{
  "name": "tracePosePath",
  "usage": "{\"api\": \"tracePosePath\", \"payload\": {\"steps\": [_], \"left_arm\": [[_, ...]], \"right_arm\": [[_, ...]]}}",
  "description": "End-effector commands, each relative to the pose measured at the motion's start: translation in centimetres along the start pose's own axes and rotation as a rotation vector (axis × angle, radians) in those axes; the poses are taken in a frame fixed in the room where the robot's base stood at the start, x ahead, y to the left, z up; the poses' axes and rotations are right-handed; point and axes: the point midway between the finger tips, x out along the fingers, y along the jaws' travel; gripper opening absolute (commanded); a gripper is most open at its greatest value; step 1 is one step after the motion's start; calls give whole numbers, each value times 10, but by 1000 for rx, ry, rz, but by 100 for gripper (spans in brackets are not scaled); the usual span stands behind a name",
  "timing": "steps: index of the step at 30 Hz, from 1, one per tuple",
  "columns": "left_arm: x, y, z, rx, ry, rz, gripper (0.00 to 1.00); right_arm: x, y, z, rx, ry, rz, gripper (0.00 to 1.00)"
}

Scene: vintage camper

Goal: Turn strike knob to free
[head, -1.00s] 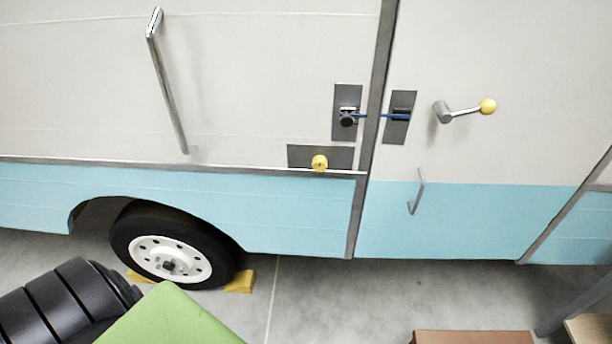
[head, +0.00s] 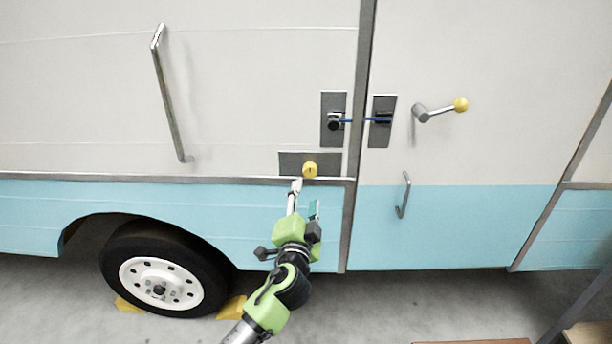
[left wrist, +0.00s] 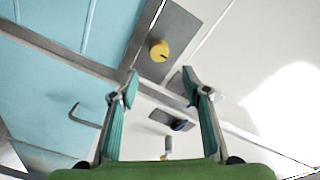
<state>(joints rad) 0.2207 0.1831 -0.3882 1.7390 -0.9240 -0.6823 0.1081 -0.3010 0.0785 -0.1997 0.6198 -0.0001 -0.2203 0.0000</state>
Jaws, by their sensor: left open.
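A round yellow knob (head: 310,170) with a dark mark on its face sits on a grey plate (head: 290,161) low on the cream camper wall. It also shows in the left wrist view (left wrist: 159,50), just beyond the fingertips. My left gripper (head: 305,197) is open and empty, just below the knob in the head view. Its fingers (left wrist: 172,72) are spread, and the knob is not between them. My right gripper is not in view.
A crank with a yellow ball (head: 460,104) and a small handle (head: 404,195) stick out from the door. A long grab handle (head: 170,100) is at the left. The wheel (head: 160,282) is below. Brown steps (head: 480,342) show at the bottom right.

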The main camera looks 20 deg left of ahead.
Motion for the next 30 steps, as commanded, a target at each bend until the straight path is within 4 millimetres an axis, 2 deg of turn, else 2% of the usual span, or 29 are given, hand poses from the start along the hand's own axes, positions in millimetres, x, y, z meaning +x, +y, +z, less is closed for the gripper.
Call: {"api": "tracePosePath", "payload": {"steps": [6, 15, 21, 30], "left_arm": [[45, -2, -1, 3, 0, -1, 43], [92, 1, 0, 1, -1, 1, 43], [107, 1, 0, 0, 0, 2, 43], [110, 1, 0, 0, 0, 2, 43]], "right_arm": [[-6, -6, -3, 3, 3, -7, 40], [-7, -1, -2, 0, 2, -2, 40], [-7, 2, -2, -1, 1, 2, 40], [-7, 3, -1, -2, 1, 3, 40]]}}
